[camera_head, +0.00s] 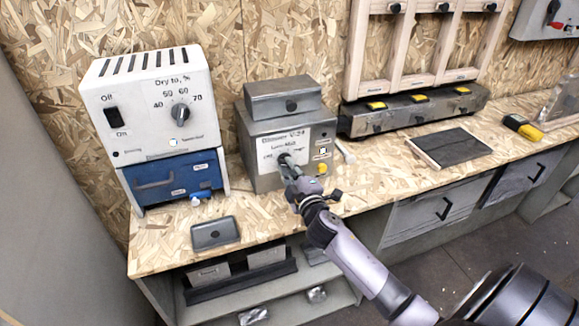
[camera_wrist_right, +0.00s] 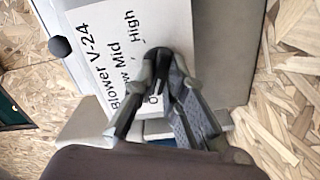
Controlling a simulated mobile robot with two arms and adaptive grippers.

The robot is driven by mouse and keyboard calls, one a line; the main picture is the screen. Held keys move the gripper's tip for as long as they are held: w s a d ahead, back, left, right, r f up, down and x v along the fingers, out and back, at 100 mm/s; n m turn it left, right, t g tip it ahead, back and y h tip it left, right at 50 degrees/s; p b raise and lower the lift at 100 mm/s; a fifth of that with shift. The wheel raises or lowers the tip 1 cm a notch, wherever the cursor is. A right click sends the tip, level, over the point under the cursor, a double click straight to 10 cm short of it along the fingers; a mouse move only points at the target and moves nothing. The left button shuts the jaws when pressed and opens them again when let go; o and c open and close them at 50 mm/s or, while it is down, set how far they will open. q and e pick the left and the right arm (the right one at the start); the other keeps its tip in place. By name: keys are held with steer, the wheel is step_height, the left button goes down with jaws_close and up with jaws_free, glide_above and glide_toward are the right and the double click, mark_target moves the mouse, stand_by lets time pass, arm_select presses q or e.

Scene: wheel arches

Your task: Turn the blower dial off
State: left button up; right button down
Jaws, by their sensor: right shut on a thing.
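The blower (camera_head: 262,131) is a grey metal box on the bench with a white label plate. In the right wrist view its plate (camera_wrist_right: 110,62) reads "Blower V-24" with Low, Mid and High marks; the fingers partly cover the other lettering. The black blower dial (camera_head: 284,157) is on the front plate. It also shows in the right wrist view (camera_wrist_right: 158,54), between my fingertips. My right gripper (camera_head: 290,168) is shut on the dial; it also shows in the right wrist view (camera_wrist_right: 160,68). The fingers hide which mark the dial points to. My left gripper is not in view.
A white oven-like unit (camera_head: 137,95) with its own dial and switch stands left of the blower. A small dark tray (camera_head: 215,233) lies on the bench in front. A rack (camera_head: 413,110) and a dark panel (camera_head: 449,147) are to the right. Drawers (camera_head: 437,213) sit below.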

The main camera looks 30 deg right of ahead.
steer(key=shift+n, duration=0.3)
steer(key=c, duration=1.6)
jaws_free()
steer(key=shift+c, duration=0.2)
steer(key=v, duration=1.2)
